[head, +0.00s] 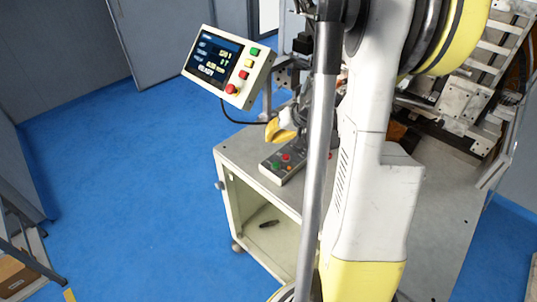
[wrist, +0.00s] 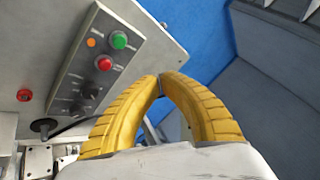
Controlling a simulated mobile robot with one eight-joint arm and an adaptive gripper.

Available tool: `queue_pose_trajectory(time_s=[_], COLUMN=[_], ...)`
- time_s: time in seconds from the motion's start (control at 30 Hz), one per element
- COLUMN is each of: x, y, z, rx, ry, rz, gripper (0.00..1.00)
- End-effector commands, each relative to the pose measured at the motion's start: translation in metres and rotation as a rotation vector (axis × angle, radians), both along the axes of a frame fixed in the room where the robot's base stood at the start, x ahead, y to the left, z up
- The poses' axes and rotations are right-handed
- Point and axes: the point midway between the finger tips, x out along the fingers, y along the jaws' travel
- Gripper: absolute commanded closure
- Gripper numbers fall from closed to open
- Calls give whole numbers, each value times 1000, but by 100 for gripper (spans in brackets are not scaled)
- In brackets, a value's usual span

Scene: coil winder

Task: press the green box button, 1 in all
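The grey button box (head: 270,164) lies on the cabinet top, left of my arm. It carries a green button (head: 276,167), a red button (head: 286,157) and a small orange one. In the wrist view the box (wrist: 72,72) is at upper left, with its green button (wrist: 119,40) near one end and its red button (wrist: 104,63) beside it. My gripper (head: 271,138) has yellow fingers and is above the box, apart from it. In the wrist view my gripper (wrist: 160,77) is shut and empty, its tips meeting to the lower right of the green button.
A tilted control panel (head: 214,62) with a screen and its own green, yellow and red buttons stands behind and above the box. The cabinet (head: 236,154) has an open shelf. Machinery (head: 455,100) stands at right. Blue floor (head: 120,180) is clear at left.

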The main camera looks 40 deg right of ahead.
Motion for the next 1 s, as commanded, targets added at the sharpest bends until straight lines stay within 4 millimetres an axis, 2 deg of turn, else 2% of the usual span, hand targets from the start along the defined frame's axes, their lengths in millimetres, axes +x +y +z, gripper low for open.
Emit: queue_pose_trajectory(time_s=[0.57,0.77,1.0], x=[0,0,0], y=[-4,-3,-3], z=[-7,-25,-60], rx=[4,4,4], ry=[-3,-3,-3], rz=[-4,-4,-4], gripper=[100,100,100])
